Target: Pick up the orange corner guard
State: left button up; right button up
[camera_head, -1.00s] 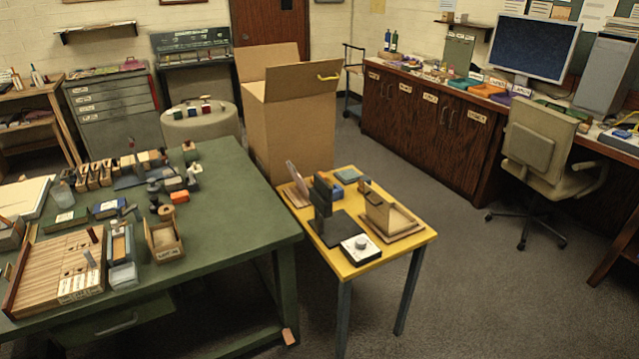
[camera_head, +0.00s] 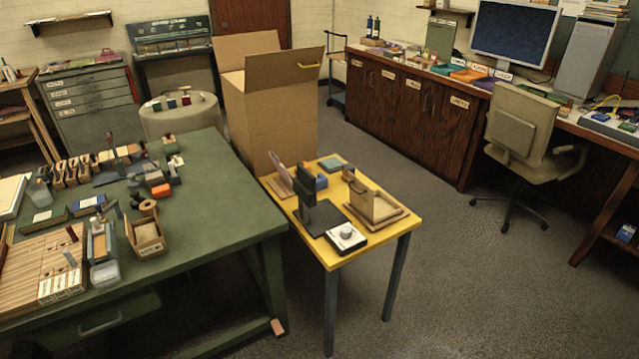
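An orange block-like piece (camera_head: 161,190) lies on the green table, near its right side, close to small dark items. A smaller pale-orange piece (camera_head: 278,327) shows low by the green table's near right leg; I cannot tell whether it lies on the floor or is fixed to the leg. Both are small, and I cannot tell for sure which is the corner guard. Neither of my grippers is in view.
The green table (camera_head: 215,214) holds trays, stamps and boxes. A yellow table (camera_head: 349,255) with stands and a white dial device (camera_head: 346,237) is to its right. A tall cardboard box (camera_head: 268,120) stands behind. The floor (camera_head: 470,290) at right is open up to the office chair (camera_head: 520,130).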

aim_at(305, 164)
jog(key=i+l+z, duration=0.45)
jog(key=i+l, duration=0.3)
jog(key=l, duration=0.1)
